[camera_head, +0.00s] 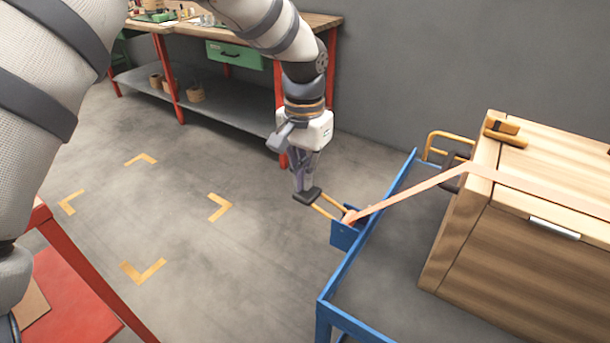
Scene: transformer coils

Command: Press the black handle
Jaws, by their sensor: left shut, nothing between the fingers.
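The black handle (307,195) sits at the outer end of two yellow-orange bars, which run out from a blue bracket (345,236) on the side of the blue cart (390,215). My left gripper (299,186) points down with its fingers together and nothing held. Its fingertips are right at the top of the handle; I cannot tell whether they touch it. The fingers hide a little of the handle's upper side. My right gripper is not in view.
An orange strap (405,192) runs from the bracket up over a wooden crate (515,255) on the cart. A workbench (215,90) with red legs stands at the back. A red table (75,290) is at lower left. The floor between has yellow corner marks and is clear.

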